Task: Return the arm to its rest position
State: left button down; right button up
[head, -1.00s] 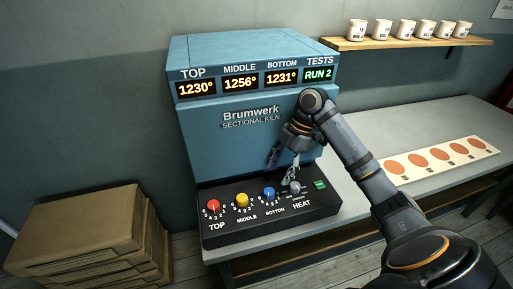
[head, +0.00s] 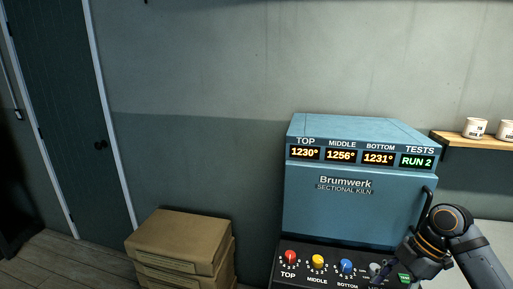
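My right arm comes in from the lower right, with its wrist in front of the kiln's lower right corner. The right gripper (head: 382,271) is partly visible near the heat switch at the control panel; its fingers are too small and cut off to tell whether they are open or shut. My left arm is not in view. The blue kiln (head: 325,215) reads top 1230°, middle 1256°, bottom 1231° and tests RUN 2. Its black panel (head: 302,275) carries a red knob (head: 290,257), a yellow knob (head: 318,261) and a blue knob (head: 346,266).
A stack of brown boxes (head: 185,240) stands on the floor left of the kiln. A shelf (head: 455,144) with white cups (head: 474,128) is at the right. A dark door (head: 65,120) is at the far left. Bare wall fills the middle.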

jog(key=s+a+f+m+t+h, duration=0.1)
jog(key=s+a+f+m+h, duration=0.1)
jog(key=s+a+f+m, duration=0.5)
jog(key=s+a+f+m+t+h, duration=0.1)
jog(key=s+a+f+m, duration=0.2)
jog(key=f, duration=0.7)
jog(key=s+d+m+t+h, duration=0.2)
jog(key=s+m, duration=0.3)
jog(key=m, duration=0.2)
notch_tip(320, 180, down, 24)
jog(key=s+d+g, duration=0.2)
jog(key=d, duration=0.1)
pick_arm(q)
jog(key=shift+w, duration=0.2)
pick_arm(e)
jog(key=s+d+f, duration=0.1)
jog(key=s+f, duration=1.7)
jog(key=s, duration=0.1)
jog(key=shift+d+f+m+g, duration=0.15)
jog(key=shift+d+m+g, duration=0.05)
jog(key=shift+m+g, duration=0.2)
